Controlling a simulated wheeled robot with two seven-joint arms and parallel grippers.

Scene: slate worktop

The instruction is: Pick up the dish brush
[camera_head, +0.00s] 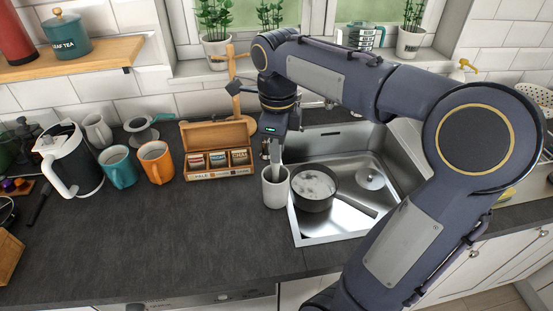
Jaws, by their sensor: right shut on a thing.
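My right gripper (274,143) points down over a pale grey cup (275,192) at the left edge of the sink. It is shut on a slim, pale upright thing, which looks to be the dish brush (275,160). The lower part of the brush is hidden inside the cup, and its top is hidden by the gripper. My left gripper is not in view.
The sink (345,218) holds a dark pot (312,198) with whitish contents. Left of the cup stand a wooden tea box (220,172), an orange mug (157,165), a teal mug (119,170) and a white kettle (72,160). The front worktop is clear.

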